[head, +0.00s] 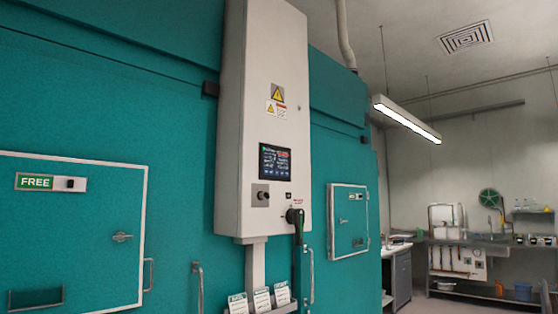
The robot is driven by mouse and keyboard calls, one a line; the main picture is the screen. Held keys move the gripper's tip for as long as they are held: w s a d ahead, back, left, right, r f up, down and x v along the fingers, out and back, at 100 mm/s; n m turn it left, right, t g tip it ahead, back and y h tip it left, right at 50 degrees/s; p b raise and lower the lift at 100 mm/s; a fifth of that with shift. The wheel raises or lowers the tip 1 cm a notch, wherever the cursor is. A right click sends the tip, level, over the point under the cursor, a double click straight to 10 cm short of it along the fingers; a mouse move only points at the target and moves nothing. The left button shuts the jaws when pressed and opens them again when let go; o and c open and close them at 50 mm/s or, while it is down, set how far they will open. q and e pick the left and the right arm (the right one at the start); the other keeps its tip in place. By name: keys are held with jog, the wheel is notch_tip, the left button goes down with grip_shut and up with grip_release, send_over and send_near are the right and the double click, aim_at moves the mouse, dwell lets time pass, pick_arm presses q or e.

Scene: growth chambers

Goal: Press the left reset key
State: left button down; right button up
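A tall white control cabinet (262,100) stands between teal chamber walls. It carries a dark touchscreen (275,162) that is lit. Below the screen is a small grey box with round knobs or buttons (260,195). To its right are a small dark fitting (288,195) and a black rotary handle (295,217). No part is readable as a left reset key at this size, so I cannot tell which one it is. Neither of my grippers is in view.
A chamber door (70,230) with a green FREE sign (34,182) is at left, shut. A smaller shut door (347,220) is right of the cabinet. Leaflets (262,300) sit below it.

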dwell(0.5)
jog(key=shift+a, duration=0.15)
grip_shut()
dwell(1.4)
